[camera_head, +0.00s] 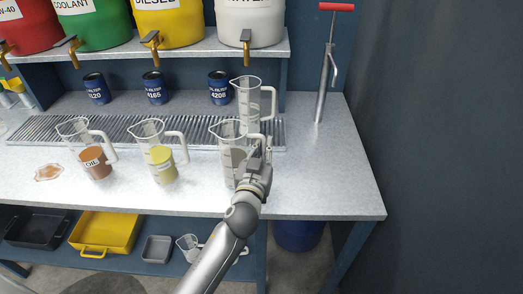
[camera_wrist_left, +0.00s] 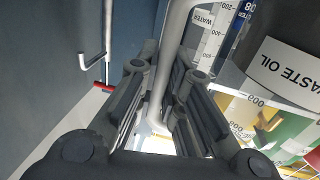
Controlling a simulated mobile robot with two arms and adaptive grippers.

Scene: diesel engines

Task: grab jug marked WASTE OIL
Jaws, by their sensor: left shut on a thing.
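In the head view the jug (camera_head: 228,158) stands upright on the metal bench, partly hidden by my arm. My left gripper (camera_head: 256,158) is at its right side, where the handle is. In the left wrist view the pale handle (camera_wrist_left: 163,82) runs between the fingers of my left gripper (camera_wrist_left: 167,74), which is shut on it. My right gripper is not in view.
A clear jug marked WATER (camera_head: 248,106) stands close behind. A yellow-filled jug (camera_head: 161,163) and an OIL jug (camera_head: 94,160) stand to the left. Blue oil filters (camera_head: 219,88) and drums (camera_head: 250,22) with taps are at the back. A red-handled pump (camera_head: 324,75) stands right. Bench is clear at front right.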

